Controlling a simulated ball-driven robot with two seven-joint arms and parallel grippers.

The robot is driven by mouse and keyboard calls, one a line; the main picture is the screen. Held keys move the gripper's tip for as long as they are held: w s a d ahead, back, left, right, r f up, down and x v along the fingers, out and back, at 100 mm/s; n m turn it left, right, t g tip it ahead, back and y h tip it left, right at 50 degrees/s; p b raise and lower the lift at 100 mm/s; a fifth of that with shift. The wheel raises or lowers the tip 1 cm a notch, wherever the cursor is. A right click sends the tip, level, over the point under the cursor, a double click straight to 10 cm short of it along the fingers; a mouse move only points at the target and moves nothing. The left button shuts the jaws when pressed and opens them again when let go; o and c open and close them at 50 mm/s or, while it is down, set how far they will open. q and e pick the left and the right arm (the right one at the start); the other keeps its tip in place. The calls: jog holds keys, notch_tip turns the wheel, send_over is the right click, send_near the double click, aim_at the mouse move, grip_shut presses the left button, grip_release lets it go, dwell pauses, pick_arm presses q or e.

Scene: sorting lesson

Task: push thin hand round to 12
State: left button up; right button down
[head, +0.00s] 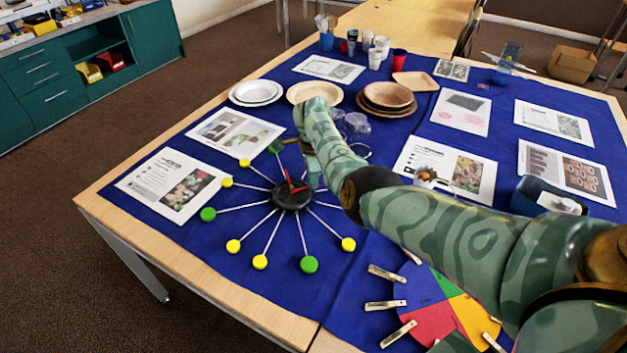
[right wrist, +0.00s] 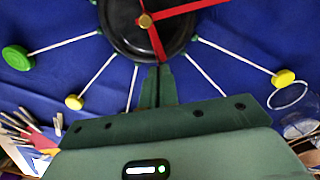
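The spoked clock has a black hub (head: 292,196) with two red hands (head: 291,183) and thin white spokes ending in yellow and green knobs. It lies on the blue cloth. In the right wrist view the hub (right wrist: 118,22) is at the top; one red hand (right wrist: 178,10) points up-right and another (right wrist: 154,40) points down towards my fingers. I cannot tell surely which is the thinner. My right gripper (head: 313,178) is at the hub's right edge; its fingertips (right wrist: 158,72) are together, with nothing seen between them. My arm hides some knobs. My left gripper is not in view.
Printed sheets (head: 168,184) lie around the clock. Plates (head: 256,92), bowls (head: 388,96) and cups (head: 375,58) stand behind. A coloured disc (head: 430,318) with clothes pegs lies at the front, partly under my arm. A clear glass (right wrist: 292,97) is beside the clock.

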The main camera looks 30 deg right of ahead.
dwell(0.5)
jog(key=c, duration=1.6)
grip_release()
jog(key=shift+w, duration=0.1)
jog(key=shift+c, duration=0.2)
pick_arm(q)
notch_tip(320, 180, up, 8)
jog(key=w+p, duration=0.2)
jog(key=p, duration=0.6)
jog(key=shift+w+f+t, duration=0.15)
jog(key=shift+w+t, duration=0.15)
pick_arm(e)
notch_tip(320, 180, up, 16)
jog(key=shift+r, duration=0.1)
